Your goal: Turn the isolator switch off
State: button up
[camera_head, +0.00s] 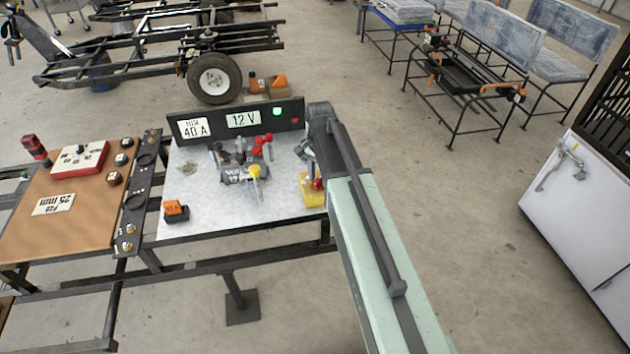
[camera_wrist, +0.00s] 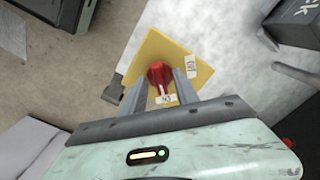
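The isolator switch is a red knob (camera_wrist: 160,73) on a yellow plate (camera_wrist: 151,48) in the wrist view. The knob's narrow handle points toward a small white label (camera_wrist: 166,100) at the plate's lower edge. A second white label (camera_wrist: 190,67) is on the plate's right side; I cannot read either surely. My gripper (camera_wrist: 160,76) is open, with one finger on each side of the knob; contact is not clear. In the head view the yellow switch box (camera_head: 311,197) is at the worktop's right edge, partly hidden by my arm, with my gripper (camera_head: 308,153) above it.
A black panel (camera_head: 215,123) reading 40 A and 12 V stands along the back edge. Open floor lies to the right.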

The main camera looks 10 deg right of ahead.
grip_shut()
jog(key=shift+a, duration=0.45)
jog(key=shift+d+r, duration=0.1)
jog(key=shift+d, duration=0.2)
jog(key=shift+w+d+n, duration=0.1)
jog(key=shift+n, duration=0.6)
jog(key=n, duration=1.2)
jog(key=shift+n, duration=2.2)
